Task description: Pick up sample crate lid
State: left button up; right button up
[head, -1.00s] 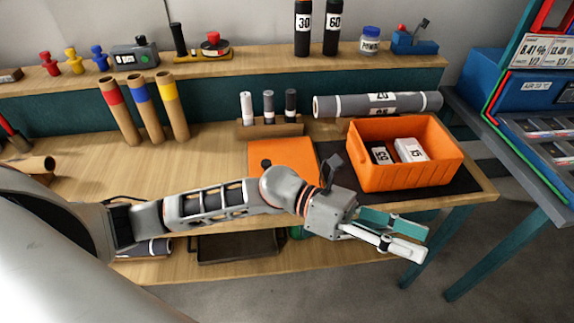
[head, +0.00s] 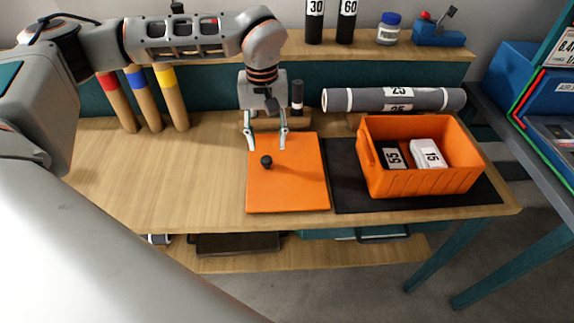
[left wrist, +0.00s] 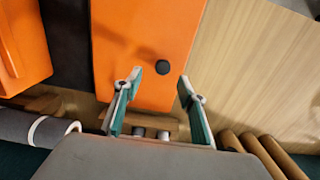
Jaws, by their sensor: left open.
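The sample crate lid (head: 290,185) is a flat orange panel with a small black knob (head: 266,162). It lies on the wooden bench to the left of the orange crate (head: 425,183). My left gripper (head: 267,146) is open and empty, pointing down above the lid's back edge, behind the knob. In the left wrist view the lid (left wrist: 140,35) and its knob (left wrist: 162,67) lie beyond the open fingertips (left wrist: 158,76), with nothing between the fingers. My right gripper is not in view.
The crate stands on a dark mat (head: 350,180) and holds boxes marked 55 and 15. A grey roll (head: 394,99) lies behind it. Cardboard tubes (head: 147,97) stand at the back left. The bench (head: 190,175) left of the lid is clear.

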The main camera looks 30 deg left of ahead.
aim_at(266, 159)
pick_arm(q)
jog(key=f, duration=0.6)
jog(key=shift+s+a+f, duration=0.15)
jog(key=shift+s+a, duration=0.1)
jog(key=shift+f, duration=0.6)
jog(key=shift+w, duration=0.1)
grip_shut()
